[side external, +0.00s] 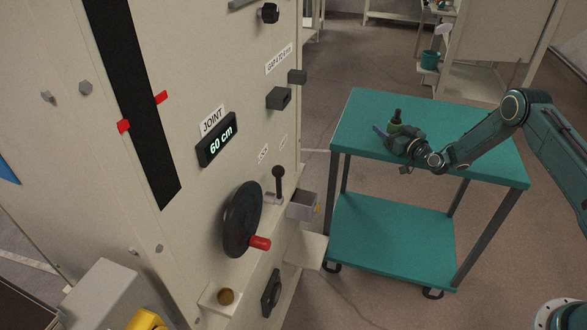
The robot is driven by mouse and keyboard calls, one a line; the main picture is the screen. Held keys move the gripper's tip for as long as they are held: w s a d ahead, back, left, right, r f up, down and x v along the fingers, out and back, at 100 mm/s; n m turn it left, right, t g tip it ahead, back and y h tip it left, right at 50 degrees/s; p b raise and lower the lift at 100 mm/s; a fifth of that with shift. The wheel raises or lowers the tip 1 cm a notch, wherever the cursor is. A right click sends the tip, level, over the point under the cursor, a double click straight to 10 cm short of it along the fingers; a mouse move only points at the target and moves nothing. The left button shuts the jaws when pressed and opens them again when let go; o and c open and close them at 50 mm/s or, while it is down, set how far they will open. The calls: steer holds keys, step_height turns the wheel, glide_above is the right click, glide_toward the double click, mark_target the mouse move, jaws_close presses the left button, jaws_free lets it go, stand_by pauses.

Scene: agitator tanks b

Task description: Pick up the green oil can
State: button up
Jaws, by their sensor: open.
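The green oil can (395,127) stands on the top of the teal cart (448,124), toward its left side. Its dark upper part shows above my gripper, and its lower body is partly hidden behind the gripper. My gripper (388,135) is at the can's near side, low over the cart top, with its jaws open. At this size I cannot tell whether the fingers are around the can or only beside it, or whether they touch it.
A tall cream machine panel (225,180) with a black handwheel (241,219) fills the left. A small grey box (303,206) juts toward the cart. The cart top right of the can is clear apart from my arm. A bench (480,70) stands behind.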

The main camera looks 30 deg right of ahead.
steer(key=c, duration=1.3)
steer(key=shift+o, duration=0.2)
steer(key=shift+r, duration=0.1)
steer(key=shift+r, duration=0.1)
step_height(320, 180, up, 20)
stand_by(0.4)
